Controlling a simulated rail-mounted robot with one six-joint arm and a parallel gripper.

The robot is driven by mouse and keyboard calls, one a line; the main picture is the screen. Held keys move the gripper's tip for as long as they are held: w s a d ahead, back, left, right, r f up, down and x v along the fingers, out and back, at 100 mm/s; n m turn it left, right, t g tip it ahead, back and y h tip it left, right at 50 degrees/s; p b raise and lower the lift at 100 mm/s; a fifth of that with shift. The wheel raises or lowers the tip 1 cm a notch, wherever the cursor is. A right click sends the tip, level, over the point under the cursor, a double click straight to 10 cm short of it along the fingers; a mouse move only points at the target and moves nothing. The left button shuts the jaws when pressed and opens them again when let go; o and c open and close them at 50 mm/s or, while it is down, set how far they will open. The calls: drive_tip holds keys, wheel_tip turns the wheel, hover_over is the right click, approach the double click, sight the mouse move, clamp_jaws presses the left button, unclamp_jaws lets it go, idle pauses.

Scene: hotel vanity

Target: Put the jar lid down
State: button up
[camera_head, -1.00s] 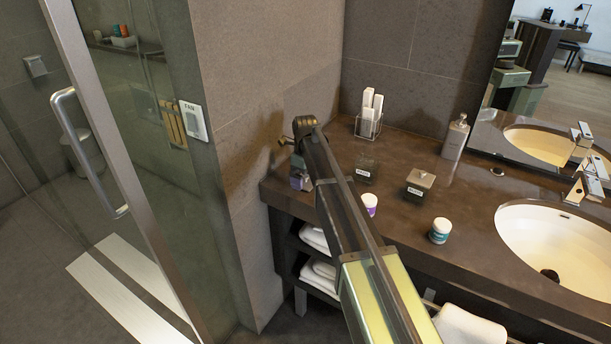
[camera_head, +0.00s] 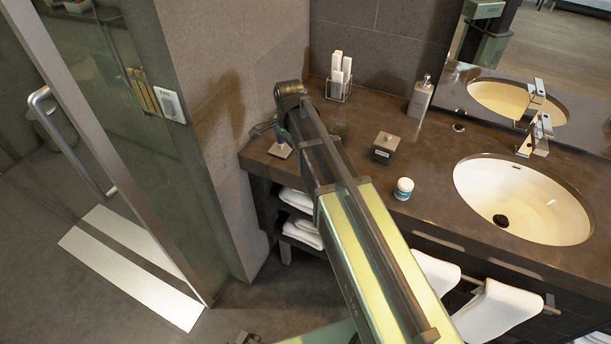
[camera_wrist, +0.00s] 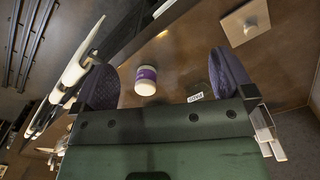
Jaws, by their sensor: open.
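The jar lid (camera_wrist: 246,22) is a square, pale lid with a small round knob. In the wrist view it lies flat on the dark counter, beyond my right-hand fingertip and apart from it. In the head view it shows as a pale square (camera_head: 280,150) near the counter's left end. My gripper (camera_wrist: 164,72) is open, its two purple fingertips apart with no lid between them. In the head view my arm mostly hides the gripper. A labelled glass jar (camera_wrist: 196,96) shows partly between the fingers; my gripper body covers part of it.
A white tub with a purple label (camera_wrist: 146,82) stands near the left-hand finger. Another lidded jar (camera_head: 385,146), a small white tub (camera_head: 403,189), a wire holder (camera_head: 339,84) and a soap dispenser (camera_head: 420,96) stand on the counter (camera_head: 440,140). A wall borders its left end.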

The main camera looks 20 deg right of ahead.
drive_tip(key=s+n, duration=1.4)
drive_tip(key=s, duration=0.4)
drive_tip(key=shift+n, duration=0.3)
